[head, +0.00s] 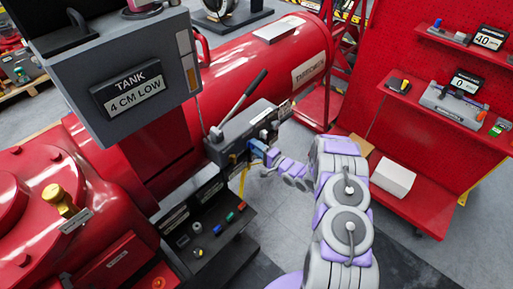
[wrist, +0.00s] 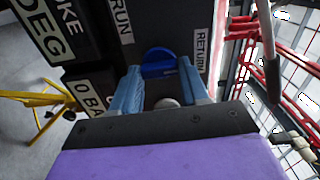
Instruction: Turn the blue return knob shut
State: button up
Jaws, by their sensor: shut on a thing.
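The blue return knob (wrist: 159,57) sits on the dark face of the valve unit in the wrist view, between the "RUN" label (wrist: 121,22) and the "RETURN" label (wrist: 202,50). My gripper (wrist: 160,76) has its two light-blue fingers on either side of the knob, shut on it. In the head view my gripper (head: 264,153) is at the front of the grey valve unit (head: 233,133). There the knob is too small and covered to make out.
A hand lever (head: 241,97) with a black grip rises from the unit. A dark shelf (head: 215,250) with small coloured parts is below. A "TANK 4 CM LOW" display (head: 130,90) stands at left. A red rack (head: 430,150) is at right, with grey floor between.

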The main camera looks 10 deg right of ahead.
jog(key=shift+d, duration=0.15)
jog(key=o, duration=0.8)
jog(key=shift+w+f, duration=0.15)
jog(key=shift+f, duration=0.05)
jog(key=shift+o, duration=1.3)
jog(key=shift+d+r, duration=0.1)
jog(key=v, duration=1.7)
jog(key=shift+s+d, duration=0.15)
jog(key=shift+s, duration=0.05)
jog(key=shift+w, duration=0.1)
